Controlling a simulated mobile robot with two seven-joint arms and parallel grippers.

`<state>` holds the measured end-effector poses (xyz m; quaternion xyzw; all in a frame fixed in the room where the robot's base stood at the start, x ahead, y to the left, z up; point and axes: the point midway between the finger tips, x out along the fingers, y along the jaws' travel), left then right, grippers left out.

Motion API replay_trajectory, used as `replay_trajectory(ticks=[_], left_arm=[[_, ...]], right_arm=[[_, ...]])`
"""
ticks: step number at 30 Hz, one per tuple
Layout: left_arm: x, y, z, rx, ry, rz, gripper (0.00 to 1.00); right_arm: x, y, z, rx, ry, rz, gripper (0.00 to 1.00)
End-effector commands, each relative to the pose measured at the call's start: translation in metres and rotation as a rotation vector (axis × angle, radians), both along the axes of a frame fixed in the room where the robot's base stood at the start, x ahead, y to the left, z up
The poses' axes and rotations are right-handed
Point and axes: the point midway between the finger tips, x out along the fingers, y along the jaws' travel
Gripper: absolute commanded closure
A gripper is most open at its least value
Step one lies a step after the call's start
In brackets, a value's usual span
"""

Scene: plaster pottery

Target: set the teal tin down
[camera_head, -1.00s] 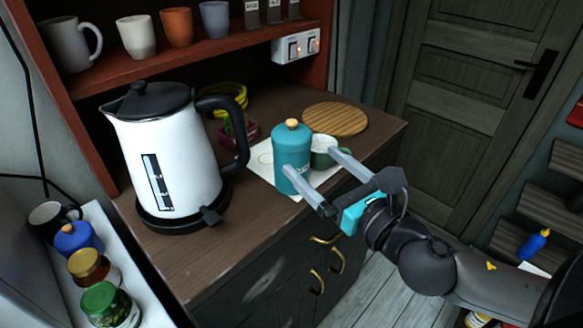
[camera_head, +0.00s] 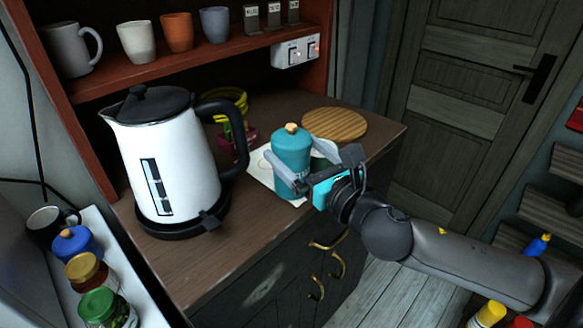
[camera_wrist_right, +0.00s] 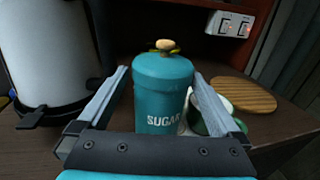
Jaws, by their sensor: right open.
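The teal tin (camera_head: 291,158) has a wooden knob and stands upright on a pale mat (camera_head: 260,171) on the wooden counter. In the right wrist view the tin (camera_wrist_right: 163,90) reads "SUGAR". My right gripper (camera_head: 290,168) is open, with one finger on each side of the tin. In the wrist view the open fingers (camera_wrist_right: 160,95) show gaps to the tin on both sides. A green cup (camera_wrist_right: 217,117) stands just behind the tin to the right, partly hidden by a finger. My left gripper is not in view.
A white kettle (camera_head: 165,150) stands left of the tin, its handle toward it. A round wooden board (camera_head: 335,124) lies behind right. Yellow and dark red items (camera_head: 232,110) lie behind the kettle handle. Mugs line the shelf above. Bare counter (camera_head: 240,232) lies in front.

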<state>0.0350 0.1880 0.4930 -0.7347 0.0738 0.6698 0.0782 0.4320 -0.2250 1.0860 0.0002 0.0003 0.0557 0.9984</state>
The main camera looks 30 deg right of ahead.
Motion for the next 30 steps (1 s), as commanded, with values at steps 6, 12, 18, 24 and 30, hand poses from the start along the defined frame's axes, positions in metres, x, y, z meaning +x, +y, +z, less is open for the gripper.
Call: replay_trajectory(ticks=[6, 12, 18, 24, 30], left_arm=[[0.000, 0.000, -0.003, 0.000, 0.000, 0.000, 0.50], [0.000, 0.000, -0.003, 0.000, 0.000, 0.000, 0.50], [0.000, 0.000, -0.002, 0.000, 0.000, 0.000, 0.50], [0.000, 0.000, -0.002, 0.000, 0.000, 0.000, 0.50], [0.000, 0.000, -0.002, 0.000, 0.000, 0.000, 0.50]], right_arm=[[0.023, 0.000, -0.003, 0.000, -0.004, -0.002, 0.00], [0.041, 0.001, -0.004, 0.000, -0.002, -0.001, 0.00], [0.048, 0.003, -0.004, -0.001, -0.001, -0.001, 0.00], [0.048, 0.003, -0.004, -0.001, 0.000, 0.000, 0.00], [0.048, 0.003, -0.004, -0.001, 0.000, 0.000, 0.21]])
